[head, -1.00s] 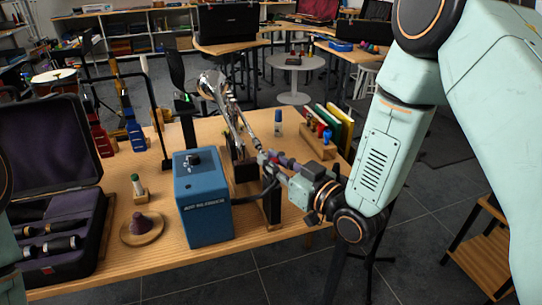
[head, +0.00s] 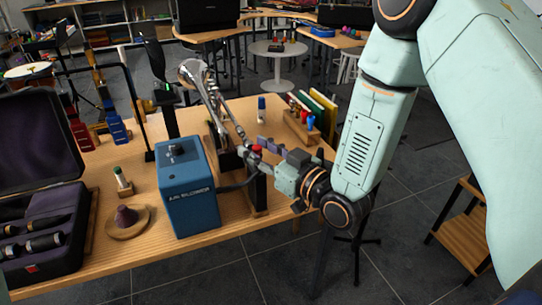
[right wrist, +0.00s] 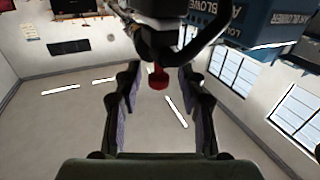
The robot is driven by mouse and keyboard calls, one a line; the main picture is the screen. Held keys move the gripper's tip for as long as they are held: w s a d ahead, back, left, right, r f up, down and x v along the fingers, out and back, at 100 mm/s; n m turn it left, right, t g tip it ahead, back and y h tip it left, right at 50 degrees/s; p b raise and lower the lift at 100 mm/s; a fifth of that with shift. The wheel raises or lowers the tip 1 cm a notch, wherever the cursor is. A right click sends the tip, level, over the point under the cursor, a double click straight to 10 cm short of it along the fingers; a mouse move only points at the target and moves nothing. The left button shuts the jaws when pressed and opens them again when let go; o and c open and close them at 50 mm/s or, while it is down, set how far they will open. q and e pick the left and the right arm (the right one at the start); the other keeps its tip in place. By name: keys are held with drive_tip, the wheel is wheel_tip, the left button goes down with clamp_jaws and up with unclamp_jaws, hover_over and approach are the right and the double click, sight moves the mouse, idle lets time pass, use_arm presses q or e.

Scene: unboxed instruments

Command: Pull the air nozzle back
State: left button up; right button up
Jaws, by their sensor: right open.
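The blue air blower box (head: 188,190) stands near the table's front edge, with a dark hose (head: 236,186) leaving its right side. A red-tipped part (head: 257,149), which looks like the air nozzle, is at my right gripper's fingertips. My right gripper (head: 264,154) is open at the table's right side. In the right wrist view the red tip (right wrist: 158,79) lies between the two spread fingers (right wrist: 158,105), with visible gaps on both sides. The dark nozzle body above it is partly cut off by the frame. My left gripper is out of view.
A silver wind instrument (head: 213,100) leans behind the blower, close to my right gripper. Colored books (head: 318,112) stand behind the gripper.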

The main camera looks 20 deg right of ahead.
drive_tip(key=v, duration=1.1)
drive_tip(key=shift+s, duration=0.3)
drive_tip(key=shift+d, duration=0.15)
idle(0.4)
